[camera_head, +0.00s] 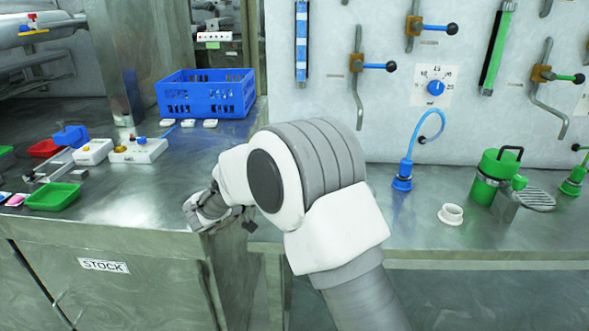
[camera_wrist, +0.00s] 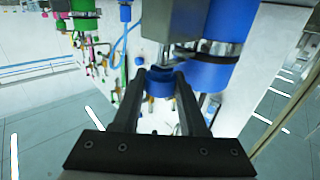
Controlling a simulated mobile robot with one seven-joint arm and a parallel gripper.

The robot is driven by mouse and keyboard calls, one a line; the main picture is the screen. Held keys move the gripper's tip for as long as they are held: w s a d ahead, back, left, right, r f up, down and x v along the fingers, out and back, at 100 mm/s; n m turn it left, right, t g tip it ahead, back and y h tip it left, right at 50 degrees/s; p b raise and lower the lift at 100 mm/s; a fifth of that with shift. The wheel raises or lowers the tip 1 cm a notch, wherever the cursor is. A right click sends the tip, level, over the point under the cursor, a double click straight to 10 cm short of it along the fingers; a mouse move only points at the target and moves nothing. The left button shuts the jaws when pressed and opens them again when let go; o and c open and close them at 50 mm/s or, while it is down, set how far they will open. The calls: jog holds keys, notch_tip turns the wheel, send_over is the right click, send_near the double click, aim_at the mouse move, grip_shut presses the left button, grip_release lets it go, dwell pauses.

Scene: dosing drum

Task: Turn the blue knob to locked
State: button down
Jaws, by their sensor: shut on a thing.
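My gripper (camera_wrist: 159,78) reaches up in the wrist view, its two dark fingers shut on a round blue knob (camera_wrist: 160,90). The knob sits between the fingertips, just below a grey block and a metal rod. A large blue cylinder (camera_wrist: 215,35) stands right beside it. The knob's markings are not readable. In the head view my arm bends to the left and the fingers and held knob are not clearly seen. A separate blue dial knob (camera_head: 435,88) is on a white numbered plate on the wall, apart from my gripper.
A blue crate (camera_head: 205,92) and small trays stand on the left steel bench (camera_head: 130,210), which has a STOCK label. A green canister (camera_head: 490,178), a white cup (camera_head: 450,214) and a blue hose fitting (camera_head: 402,182) stand on the right counter. Levers and pipes line the wall.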

jog(key=shift+r, duration=0.1)
jog(key=c, duration=0.7)
grip_release()
jog(key=p+v, duration=0.2)
jog(key=v, duration=1.5)
jog(key=shift+s+a+p, duration=0.1)
jog(key=shift+s+p, duration=0.1)
jog(key=shift+p, duration=0.1)
